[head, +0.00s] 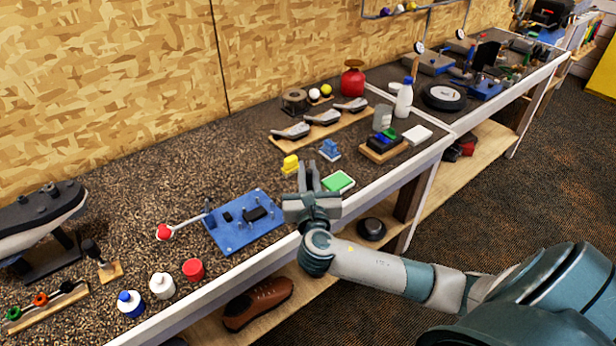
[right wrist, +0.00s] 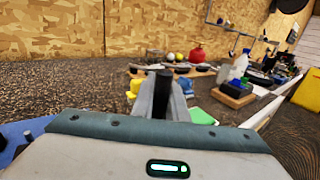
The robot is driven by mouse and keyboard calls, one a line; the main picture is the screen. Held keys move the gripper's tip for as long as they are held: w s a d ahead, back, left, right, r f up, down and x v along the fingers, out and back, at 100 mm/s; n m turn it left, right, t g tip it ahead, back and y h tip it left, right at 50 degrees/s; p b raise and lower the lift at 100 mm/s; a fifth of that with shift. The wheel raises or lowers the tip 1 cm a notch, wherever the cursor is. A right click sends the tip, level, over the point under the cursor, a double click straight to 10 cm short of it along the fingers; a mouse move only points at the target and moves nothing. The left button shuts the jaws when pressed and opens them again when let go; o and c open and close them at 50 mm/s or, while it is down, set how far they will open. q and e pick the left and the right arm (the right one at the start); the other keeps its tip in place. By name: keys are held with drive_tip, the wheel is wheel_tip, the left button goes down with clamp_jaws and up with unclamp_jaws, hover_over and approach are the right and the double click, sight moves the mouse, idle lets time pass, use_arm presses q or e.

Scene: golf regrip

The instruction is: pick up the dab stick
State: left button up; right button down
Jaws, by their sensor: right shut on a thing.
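My right gripper (head: 309,177) is raised over the front part of the bench, to the right of the blue board. It is shut on a slim dark piece (right wrist: 163,90), which shows between the fingers in the right wrist view and appears to be the dab stick. Only its dark end shows there; the rest is hidden by the fingers and the gripper body. In the head view the held piece is hardly visible between the fingers. My left gripper is not in view.
The blue board (head: 236,236) with small dark parts lies left of the gripper. A green-topped box (head: 339,182) and yellow block (head: 290,164) are close by. White, red and blue-capped pots (head: 131,304) stand near the front edge. Bare bench lies behind the board.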

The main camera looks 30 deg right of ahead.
wheel_tip(320, 180, up, 3)
drive_tip(key=shift+f+b, duration=0.1)
drive_tip(key=shift+b, duration=0.2)
drive_tip(key=s+d+r, duration=0.5)
drive_tip(key=s+r, duration=0.1)
drive_tip(key=s, duration=0.4)
drive_tip(key=shift+s+r+b, duration=0.25)
drive_tip(key=shift+r+b, duration=0.05)
drive_tip(key=shift+r, duration=0.05)
